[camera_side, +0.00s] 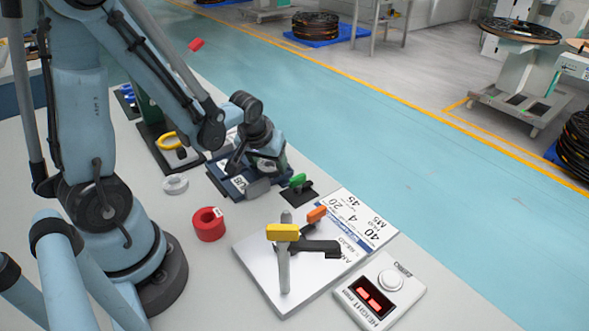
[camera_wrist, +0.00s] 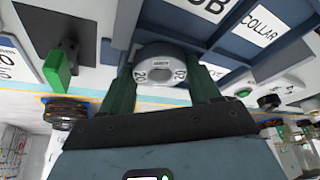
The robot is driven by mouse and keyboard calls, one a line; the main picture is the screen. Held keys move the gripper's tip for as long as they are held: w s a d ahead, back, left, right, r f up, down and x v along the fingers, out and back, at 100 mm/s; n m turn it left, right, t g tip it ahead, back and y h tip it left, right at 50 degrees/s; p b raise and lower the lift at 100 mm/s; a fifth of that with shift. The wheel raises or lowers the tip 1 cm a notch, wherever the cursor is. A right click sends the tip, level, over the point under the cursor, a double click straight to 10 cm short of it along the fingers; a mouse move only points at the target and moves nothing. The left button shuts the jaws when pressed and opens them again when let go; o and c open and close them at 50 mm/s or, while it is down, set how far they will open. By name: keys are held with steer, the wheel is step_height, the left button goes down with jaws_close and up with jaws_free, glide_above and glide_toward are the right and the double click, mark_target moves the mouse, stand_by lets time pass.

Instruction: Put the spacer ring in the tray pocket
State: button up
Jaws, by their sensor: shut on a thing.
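A grey spacer ring (camera_wrist: 163,52) marked 20 is between the two green fingers of my gripper (camera_wrist: 162,74) in the wrist view. The fingers are shut on its outer sides. The dark blue tray (camera_side: 222,185) lies on the bench in the side view. My gripper (camera_side: 264,168) is over its right end and covers part of it. In the wrist view, the tray's dividers (camera_wrist: 224,42) and labels, one reading COLLAR, show beyond the ring. I cannot tell the ring's exact height above the tray, and the pocket under it is partly hidden.
A pale ring (camera_side: 175,184) and a red ring (camera_side: 209,225) lie on the bench in front of the tray. A green-handled part (camera_side: 298,181) stands close right of my gripper. A gauge plate (camera_side: 290,262) and a height readout (camera_side: 379,292) stand farther right. A yellow ring (camera_side: 170,140) is at left.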

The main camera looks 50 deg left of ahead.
steer(key=shift+f, duration=0.35)
steer(key=o, duration=0.9)
steer(key=shift+c, duration=0.2)
steer(key=shift+s+r, duration=0.1)
steer(key=shift+r, duration=0.35)
steer(key=shift+v, duration=5.75)
steer(key=d+r+m+t+h, duration=0.2)
steer(key=d+m+t, duration=0.1)
steer(key=d+m, duration=0.3)
steer(key=shift+s+d+m+h, duration=0.2)
steer(key=shift+d+m+h, duration=0.15)
steer(key=shift+d, duration=0.55)
